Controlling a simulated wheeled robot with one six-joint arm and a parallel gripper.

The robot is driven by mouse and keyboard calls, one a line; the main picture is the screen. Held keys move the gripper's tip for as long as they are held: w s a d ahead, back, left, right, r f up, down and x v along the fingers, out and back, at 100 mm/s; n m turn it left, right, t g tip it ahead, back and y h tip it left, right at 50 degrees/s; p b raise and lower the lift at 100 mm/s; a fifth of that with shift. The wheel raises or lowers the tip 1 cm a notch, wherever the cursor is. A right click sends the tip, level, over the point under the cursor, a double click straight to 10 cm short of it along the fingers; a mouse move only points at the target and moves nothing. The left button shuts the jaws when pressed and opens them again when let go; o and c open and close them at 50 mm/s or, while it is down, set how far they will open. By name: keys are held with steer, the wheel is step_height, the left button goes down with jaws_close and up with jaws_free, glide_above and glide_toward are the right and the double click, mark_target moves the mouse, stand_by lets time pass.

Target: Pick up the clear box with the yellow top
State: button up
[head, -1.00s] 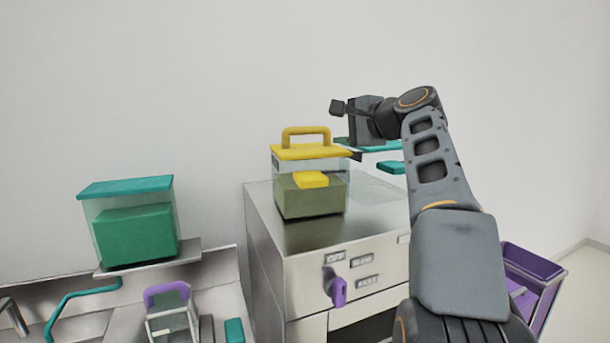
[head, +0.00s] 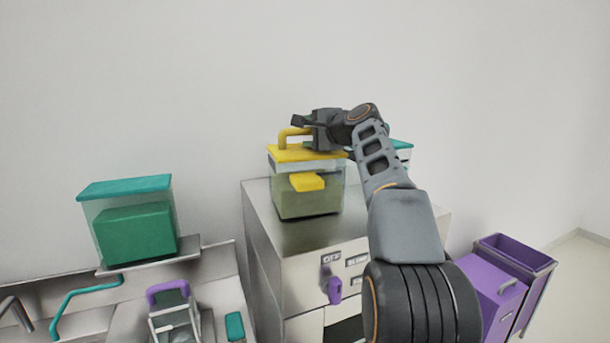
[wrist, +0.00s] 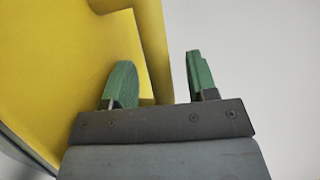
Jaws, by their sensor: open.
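The clear box (head: 316,200) with the yellow top (head: 290,152) stands upright on the steel cabinet. A yellow handle (head: 284,138) rises from its top, and a yellow latch (head: 307,182) is on its front. My gripper (head: 298,121) is at the handle's upper right side and hides part of it. In the wrist view my gripper (wrist: 160,82) is open, with the yellow handle (wrist: 152,45) showing between and beyond its green fingers. The yellow top (wrist: 50,75) fills the left. I cannot tell whether the fingers touch the handle.
The steel cabinet (head: 262,225) has a purple knob (head: 334,290). A clear box with a teal lid (head: 125,187) stands on a shelf at the left. Another teal-lidded thing (head: 402,145) is partly behind my arm. Purple bins (head: 515,250) stand at the right.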

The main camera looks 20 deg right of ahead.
steer(key=shift+c, duration=0.2)
jaws_close()
stand_by(0.3)
stand_by(0.9)
steer(key=shift+r, duration=0.1)
